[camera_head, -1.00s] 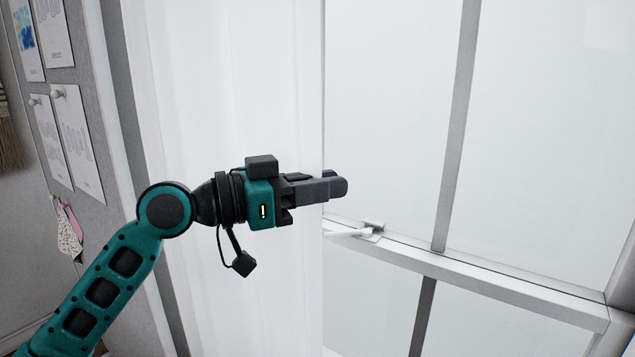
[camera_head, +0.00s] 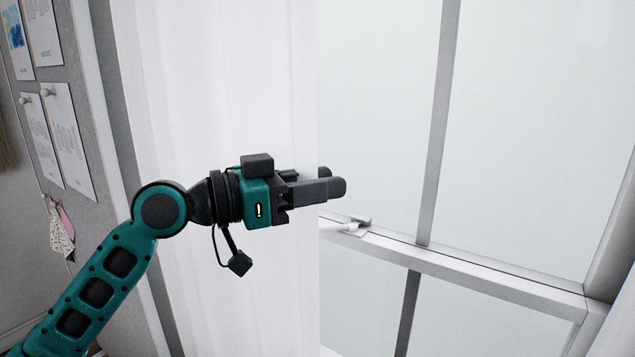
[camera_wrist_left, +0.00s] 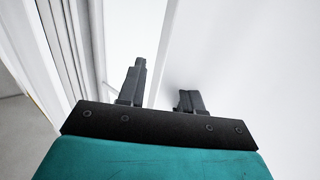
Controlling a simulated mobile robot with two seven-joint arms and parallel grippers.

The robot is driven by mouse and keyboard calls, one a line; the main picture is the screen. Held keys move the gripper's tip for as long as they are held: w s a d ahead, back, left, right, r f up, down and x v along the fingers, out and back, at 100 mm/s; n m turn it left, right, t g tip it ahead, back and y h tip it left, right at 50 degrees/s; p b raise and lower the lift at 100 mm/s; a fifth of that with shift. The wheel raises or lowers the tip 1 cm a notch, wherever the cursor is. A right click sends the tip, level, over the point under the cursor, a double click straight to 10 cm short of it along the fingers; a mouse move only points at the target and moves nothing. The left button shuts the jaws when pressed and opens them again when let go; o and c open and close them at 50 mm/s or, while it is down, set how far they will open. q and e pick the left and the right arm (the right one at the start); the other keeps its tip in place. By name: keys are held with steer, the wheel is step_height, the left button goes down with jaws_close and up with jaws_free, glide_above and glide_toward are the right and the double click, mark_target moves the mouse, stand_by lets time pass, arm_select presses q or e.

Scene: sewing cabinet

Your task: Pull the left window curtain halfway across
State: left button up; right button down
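The left curtain (camera_head: 215,95) is a white, lightly pleated cloth hanging down the left side of the window (camera_head: 520,120). Its straight right edge stands left of the window's upright bar. My left gripper (camera_head: 335,187) is in front of the curtain at mid-height, and its dark fingertips reach just past that edge. In the left wrist view the two fingers (camera_wrist_left: 162,85) stand apart, with a pale edge running up between them. Whether cloth touches either finger I cannot tell. My right gripper is in neither view.
A white window handle (camera_head: 350,226) sits on the crossbar just right of and below the gripper. A grey board with pinned papers (camera_head: 65,140) stands at the left. A white cloth (camera_head: 617,318) shows at the lower right. Bare glass lies right of the curtain edge.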

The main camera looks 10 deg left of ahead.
arm_select(q)
steer(key=b+v, duration=0.3)
steer(key=v, duration=1)
steer(key=shift+b, duration=0.35)
